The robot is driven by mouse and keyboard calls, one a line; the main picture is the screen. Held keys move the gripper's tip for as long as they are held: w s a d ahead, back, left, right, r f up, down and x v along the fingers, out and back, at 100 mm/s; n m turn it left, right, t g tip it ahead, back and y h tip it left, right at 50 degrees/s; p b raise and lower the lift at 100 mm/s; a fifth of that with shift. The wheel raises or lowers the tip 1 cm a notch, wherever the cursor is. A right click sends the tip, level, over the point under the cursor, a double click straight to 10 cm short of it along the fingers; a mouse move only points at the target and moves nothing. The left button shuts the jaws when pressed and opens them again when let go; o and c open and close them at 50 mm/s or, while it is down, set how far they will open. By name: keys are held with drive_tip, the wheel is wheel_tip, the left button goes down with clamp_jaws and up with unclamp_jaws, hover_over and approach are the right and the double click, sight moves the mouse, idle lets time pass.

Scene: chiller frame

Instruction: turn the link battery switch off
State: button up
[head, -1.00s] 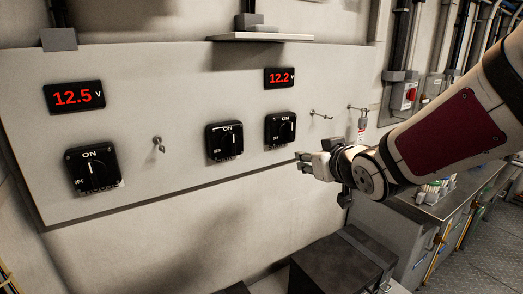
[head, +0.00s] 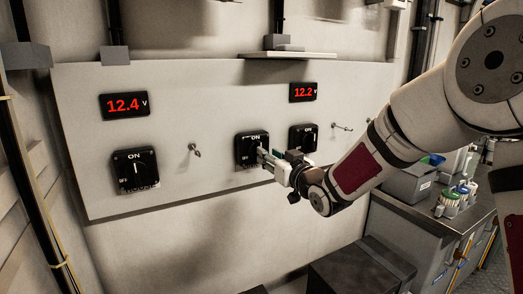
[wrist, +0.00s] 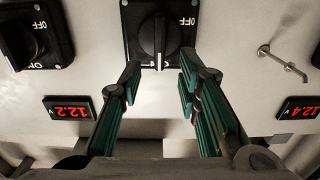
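Three black rotary switches sit on the pale panel. The middle switch (head: 250,147) is in front of my gripper and partly hidden by it in the head view; I take it to be the link switch, though no name is legible. In the wrist view, seen upside down, its knob (wrist: 159,36) stands upright, in line with the ON side, with OFF to its right. My gripper (wrist: 163,66) is open, its green-padded fingers on either side of the knob's line. The fingertips are close to the switch face; contact cannot be told. My gripper also shows in the head view (head: 266,158).
The left switch (head: 136,170) and right switch (head: 303,138) flank the middle one; the right one is close by. Red displays read 12.4 (head: 125,105) and 12.2 (head: 303,92). Small hooks (head: 194,149) stick out of the panel. A dark box (head: 352,277) stands below.

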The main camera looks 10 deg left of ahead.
drive_tip(key=x, duration=0.5)
drive_tip(key=shift+w+a, duration=0.15)
drive_tip(key=shift+w, duration=0.15)
drive_tip(key=shift+c, duration=0.2)
clamp_jaws()
